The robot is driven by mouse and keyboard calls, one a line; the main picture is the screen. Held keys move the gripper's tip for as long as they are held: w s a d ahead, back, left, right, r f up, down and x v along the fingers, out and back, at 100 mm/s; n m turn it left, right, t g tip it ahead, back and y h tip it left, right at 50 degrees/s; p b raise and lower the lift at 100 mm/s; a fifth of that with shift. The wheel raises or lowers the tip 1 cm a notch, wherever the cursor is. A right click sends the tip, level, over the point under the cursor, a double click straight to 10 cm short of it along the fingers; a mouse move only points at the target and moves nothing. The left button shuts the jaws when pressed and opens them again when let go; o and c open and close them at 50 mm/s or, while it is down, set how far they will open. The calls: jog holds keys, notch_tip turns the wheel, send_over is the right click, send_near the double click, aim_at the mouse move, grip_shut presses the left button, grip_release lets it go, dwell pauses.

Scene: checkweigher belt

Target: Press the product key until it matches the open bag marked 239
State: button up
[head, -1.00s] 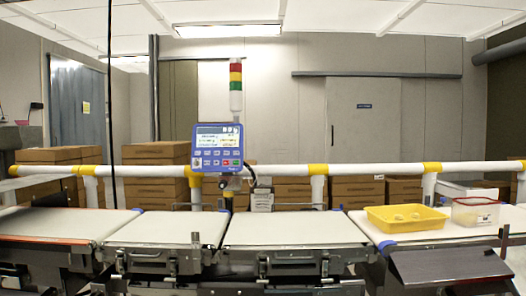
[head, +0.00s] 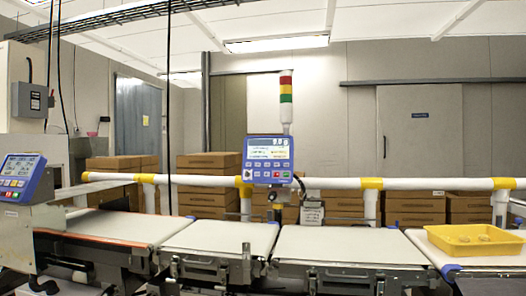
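A blue control panel (head: 268,161) with a lit display and a row of small keys stands on a post behind the belts, near the middle. A second blue panel (head: 22,179) with a display and several keys, some of them red, is at the left edge. The key labels and display text are too small to read for sure. A yellow tray (head: 440,246) on the right belt holds small pale items. I see no bag that I can make out as marked 239. My gripper is not in view.
Several white conveyor belts (head: 220,237) run across the front. A white rail with yellow bands (head: 415,184) runs behind them, with stacked brown boxes (head: 208,180) beyond. A signal tower (head: 286,95) stands above the middle panel. A thin dark cable hangs at left.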

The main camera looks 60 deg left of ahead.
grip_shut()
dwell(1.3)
